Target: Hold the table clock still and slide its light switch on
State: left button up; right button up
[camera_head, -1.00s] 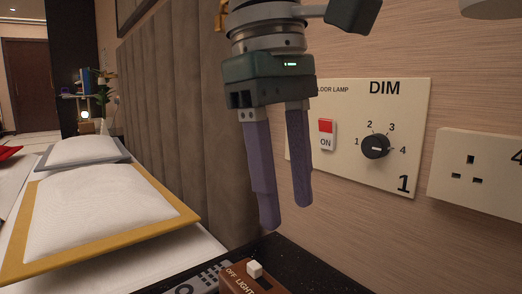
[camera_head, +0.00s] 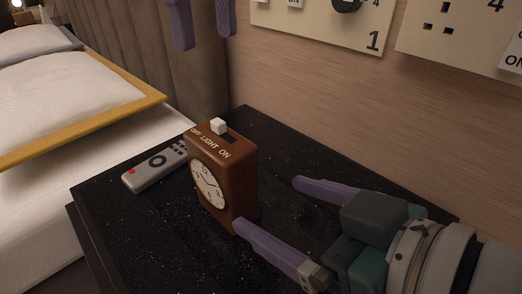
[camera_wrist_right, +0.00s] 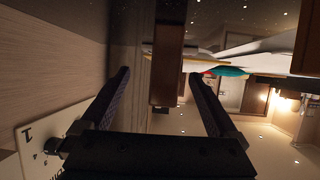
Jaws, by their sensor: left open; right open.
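The brown table clock (camera_head: 240,185) stands upright on the black bedside top, its round white face towards the lower left. Its white switch knob (camera_head: 219,126) sits at the OFF end of the top slot, with the dark open slot towards ON. My right gripper (camera_head: 268,203) is open and low, to the right of the clock, its fingers pointing at it. The nearer fingertip overlaps the clock's lower edge; I cannot tell if they touch. The right wrist view shows the clock (camera_wrist_right: 168,60) between the spread fingers. My left gripper (camera_head: 205,42) is open and empty above and behind the clock.
A grey remote (camera_head: 155,168) lies left of the clock on the black top (camera_head: 150,240). The bed (camera_head: 60,130) is at the left. Wall panels with a dimmer (camera_head: 330,28) and a socket (camera_head: 455,35) are behind. The front of the top is clear.

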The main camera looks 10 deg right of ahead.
aim_at(224, 183)
jog(key=shift+w+a+r+n+y, duration=0.1)
jog(key=shift+a+n+y, duration=0.2)
jog(key=shift+a+y, duration=0.15)
jog(key=shift+w+a, duration=0.2)
jog(key=shift+w, duration=0.1)
jog(key=x, duration=0.9)
jog(key=shift+c, duration=0.2)
grip_shut()
pick_arm(q)
jog(key=shift+a+f, duration=0.1)
jog(key=shift+c, duration=1.2)
jog(key=shift+w+a+f+m+t+y, duration=0.1)
jog(key=shift+w+a+m+t+y, duration=0.1)
jog(key=shift+m+t+y, duration=0.15)
jog(key=shift+c, duration=0.7)
jog(key=shift+w+a+t+y, duration=0.2)
jog(key=shift+t+y, duration=0.15)
jog(key=shift+t, duration=0.1)
jog(key=shift+c, duration=0.7)
jog(key=shift+w+a+m+t+y, duration=0.2)
jog(key=shift+w+m+t+y, duration=0.3)
jog(key=shift+t, duration=0.3)
grip_shut()
